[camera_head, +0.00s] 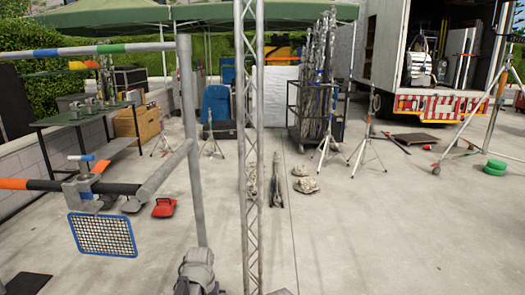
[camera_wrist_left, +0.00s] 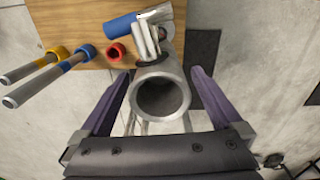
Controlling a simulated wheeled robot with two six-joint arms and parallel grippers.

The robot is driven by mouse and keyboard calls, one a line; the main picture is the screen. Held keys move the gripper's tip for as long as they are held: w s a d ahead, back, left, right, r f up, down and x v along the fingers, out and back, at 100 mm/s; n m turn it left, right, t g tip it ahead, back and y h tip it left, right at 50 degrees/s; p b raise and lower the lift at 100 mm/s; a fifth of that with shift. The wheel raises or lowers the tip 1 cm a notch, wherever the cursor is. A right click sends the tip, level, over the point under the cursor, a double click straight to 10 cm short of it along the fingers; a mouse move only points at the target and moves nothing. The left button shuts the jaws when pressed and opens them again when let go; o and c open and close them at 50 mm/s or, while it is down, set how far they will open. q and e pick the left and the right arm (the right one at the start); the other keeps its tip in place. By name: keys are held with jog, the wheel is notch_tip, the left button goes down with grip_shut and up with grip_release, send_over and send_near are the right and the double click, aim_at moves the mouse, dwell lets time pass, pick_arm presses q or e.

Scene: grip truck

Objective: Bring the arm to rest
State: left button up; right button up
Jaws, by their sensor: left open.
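My left gripper (camera_wrist_left: 160,76) shows in the left wrist view with its two purple fingers apart. The open end of a grey metal tube (camera_wrist_left: 160,97) faces the camera between the fingers. Gaps show between the tube and the fingers, and I cannot tell how far the tube is from the gripper. A silver clamp with a blue handle (camera_wrist_left: 122,27) is just beyond the tube. I cannot make out my left gripper in the head view. My right gripper is in neither view.
In the head view, a grey pipe frame (camera_head: 189,120) and a lattice truss (camera_head: 250,150) stand close in front. A blue-rimmed mesh panel (camera_head: 102,234) hangs at left. Near the wrist are a wooden board (camera_wrist_left: 88,14) and rods with yellow (camera_wrist_left: 57,53) and blue collars. Open concrete lies right.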

pick_arm(q)
notch_tip(320, 180, down, 5)
jog(key=b, duration=0.4)
notch_tip(320, 180, up, 6)
jog(key=p, duration=0.6)
